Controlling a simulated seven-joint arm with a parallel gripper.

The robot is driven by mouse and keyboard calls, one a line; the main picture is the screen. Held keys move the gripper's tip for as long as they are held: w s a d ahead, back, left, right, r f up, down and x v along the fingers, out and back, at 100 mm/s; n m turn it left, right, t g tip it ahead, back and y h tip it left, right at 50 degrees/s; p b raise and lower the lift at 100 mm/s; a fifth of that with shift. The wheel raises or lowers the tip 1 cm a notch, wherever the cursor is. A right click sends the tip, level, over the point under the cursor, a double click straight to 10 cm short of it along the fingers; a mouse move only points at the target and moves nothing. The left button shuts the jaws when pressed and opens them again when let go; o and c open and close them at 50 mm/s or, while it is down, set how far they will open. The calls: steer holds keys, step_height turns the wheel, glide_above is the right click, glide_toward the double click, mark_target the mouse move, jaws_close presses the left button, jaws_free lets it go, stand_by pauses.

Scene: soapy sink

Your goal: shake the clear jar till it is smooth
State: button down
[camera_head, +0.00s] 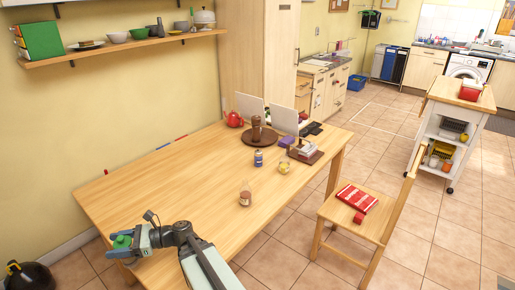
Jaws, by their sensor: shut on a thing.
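My gripper (125,242) is at the lower left, over the near left edge of the wooden table (170,205). It is shut on a green-topped thing (122,240). The gripper's fingers hide most of its body, so I cannot tell if it is the clear jar or how smooth its contents are. A small see-through bottle (245,196) with brownish contents stands upright on the table, right of my gripper and apart from it.
A blue can (258,158), a yellow item (284,168), a brown round tray (260,138) and a red teapot (234,119) are further back. A chair (365,215) stands at the right. A shelf (130,47) hangs on the wall.

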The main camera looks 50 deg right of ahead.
steer(key=shift+r, duration=0.15)
steer(key=shift+r, duration=2.4)
steer(key=shift+f, duration=2.5)
steer(key=shift+r, duration=3.5)
